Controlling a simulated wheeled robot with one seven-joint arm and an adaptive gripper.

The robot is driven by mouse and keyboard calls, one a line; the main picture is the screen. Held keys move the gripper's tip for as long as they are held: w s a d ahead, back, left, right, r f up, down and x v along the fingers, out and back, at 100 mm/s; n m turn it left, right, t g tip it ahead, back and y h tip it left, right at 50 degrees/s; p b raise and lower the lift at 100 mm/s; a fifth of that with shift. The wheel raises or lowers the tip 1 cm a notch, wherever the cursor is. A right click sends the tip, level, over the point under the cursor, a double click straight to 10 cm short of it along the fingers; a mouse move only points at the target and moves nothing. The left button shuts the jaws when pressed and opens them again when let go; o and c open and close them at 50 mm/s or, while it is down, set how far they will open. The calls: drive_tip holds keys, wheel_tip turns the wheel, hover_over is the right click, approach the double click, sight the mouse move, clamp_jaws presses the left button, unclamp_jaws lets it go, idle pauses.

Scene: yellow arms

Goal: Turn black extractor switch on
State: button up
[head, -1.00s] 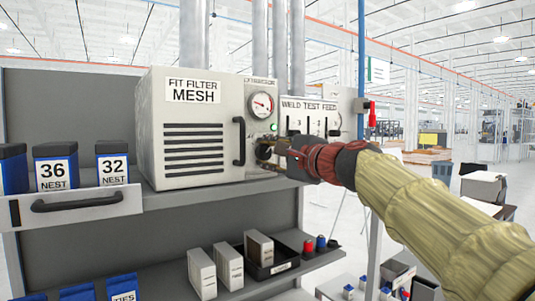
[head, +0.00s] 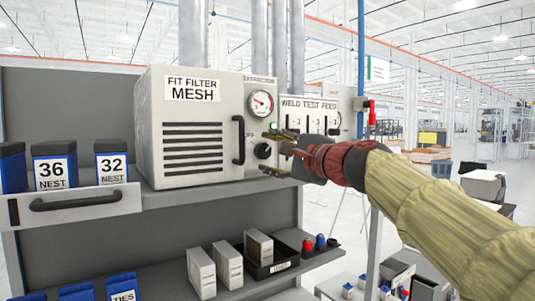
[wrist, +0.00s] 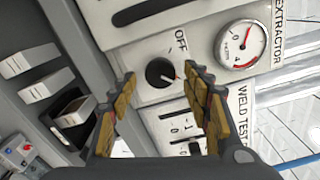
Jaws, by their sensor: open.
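The black extractor switch (head: 263,150) is a round knob on the front panel of the beige extractor box (head: 190,170), below the gauge. In the wrist view the knob (wrist: 160,72) has an orange mark at its lower right edge, and an OFF label (wrist: 181,41) is beside it. My gripper (head: 272,154) is open in front of the panel, with one finger above and one below the knob's height. In the wrist view the knob shows between the two fingertips, with no finger seen touching it.
A black handle (head: 239,140) stands out left of the knob. A round gauge (head: 261,103) and a small green lamp (head: 274,127) are above it. The weld test feed panel (head: 309,118) is close on the right. The shelf (head: 220,190) runs below.

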drive_tip(key=v, duration=1)
drive_tip(key=shift+s+d, duration=0.1)
drive_tip(key=s+d+f+n+g+h, duration=0.1)
drive_tip(key=s+f+n+g+h, duration=0.2)
drive_tip(key=f, duration=0.9)
drive_tip(key=s+d+f+n+g+h, duration=0.15)
drive_tip(key=f+n, duration=0.25)
drive_tip(key=f, duration=0.8)
drive_tip(key=s+d+f+n+g+h+b, duration=0.2)
drive_tip(key=s+d+f, duration=0.3)
drive_tip(key=s+f, duration=0.7)
drive_tip(key=s+d+f+n+g+h+b, duration=0.2)
drive_tip(key=s+d+f+n, duration=0.3)
drive_tip(key=s+f, duration=0.7)
wheel_tip(320, 180, down, 4)
drive_tip(key=shift+d+r+g+h, duration=0.25)
drive_tip(key=shift+g+h, duration=0.2)
drive_tip(key=shift+h, duration=0.3)
